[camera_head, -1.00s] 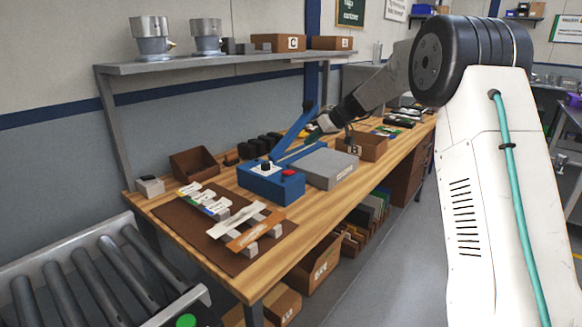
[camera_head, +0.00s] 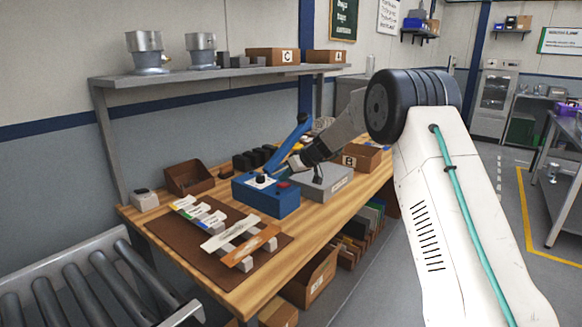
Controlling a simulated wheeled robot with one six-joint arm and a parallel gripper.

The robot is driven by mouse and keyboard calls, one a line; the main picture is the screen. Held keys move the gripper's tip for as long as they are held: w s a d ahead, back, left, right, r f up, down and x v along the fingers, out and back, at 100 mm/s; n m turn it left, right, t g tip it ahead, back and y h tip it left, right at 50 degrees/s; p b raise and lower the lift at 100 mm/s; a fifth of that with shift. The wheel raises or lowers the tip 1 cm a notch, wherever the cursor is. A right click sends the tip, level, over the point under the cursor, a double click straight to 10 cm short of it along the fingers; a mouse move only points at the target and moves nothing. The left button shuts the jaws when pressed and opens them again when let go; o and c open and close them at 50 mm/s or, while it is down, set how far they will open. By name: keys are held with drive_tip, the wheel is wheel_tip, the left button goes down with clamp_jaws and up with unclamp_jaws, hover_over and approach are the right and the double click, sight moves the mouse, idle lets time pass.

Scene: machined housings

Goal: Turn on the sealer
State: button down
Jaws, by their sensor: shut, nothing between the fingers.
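The sealer (camera_head: 265,200) is a blue box on the wooden workbench, with its blue lever arm (camera_head: 288,143) raised and slanting up to the right. Its top bears a dark knob on a white plate (camera_head: 261,180) and a red button or switch (camera_head: 283,184). Whether it is lit or pressed is too small to tell. A grey block (camera_head: 325,184) adjoins its right side. My gripper (camera_head: 294,166) is shut and empty, pointing down left just above and beside the red switch. I cannot tell whether it touches the sealer.
A brown mat (camera_head: 178,240) with labelled strips lies to the left. A brown bin (camera_head: 187,178) and dark blocks stand behind. Box B (camera_head: 362,157) stands to the right. The shelf (camera_head: 200,76) hangs over the bench's back. A roller conveyor (camera_head: 90,285) is at front left.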

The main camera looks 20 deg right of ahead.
drive_tip(key=shift+s+a+f, duration=0.1)
drive_tip(key=shift+f, duration=0.45)
